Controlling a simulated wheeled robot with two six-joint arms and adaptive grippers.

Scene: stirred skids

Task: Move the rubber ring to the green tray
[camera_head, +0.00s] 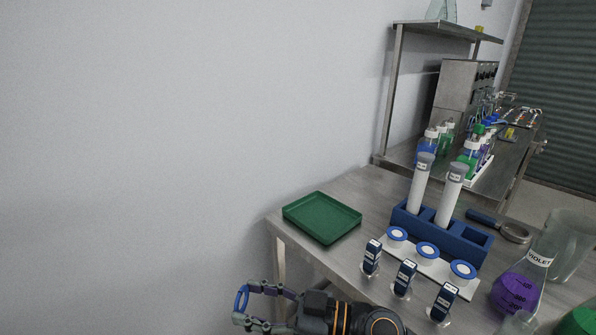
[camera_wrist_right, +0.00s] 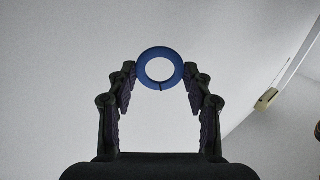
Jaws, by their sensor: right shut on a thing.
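The rubber ring (camera_head: 241,299) is blue and shows at the lower middle of the head view. My right gripper (camera_head: 241,304) is shut on the ring, off the near left corner of the table. In the right wrist view the ring (camera_wrist_right: 160,51) sits between the fingertips of my right gripper (camera_wrist_right: 159,70), its hole facing the camera. The green tray (camera_head: 321,217) is a shallow square tray on the table's left end, above and to the right of the gripper in the head view. It looks empty. My left gripper is not in view.
A blue rack (camera_head: 463,240) with two white tubes stands right of the tray. Several small dark blue labelled items (camera_head: 405,276) stand along the near edge. A flask with purple liquid (camera_head: 517,289) and a magnifier (camera_head: 514,232) are at the right. Bare table surrounds the tray.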

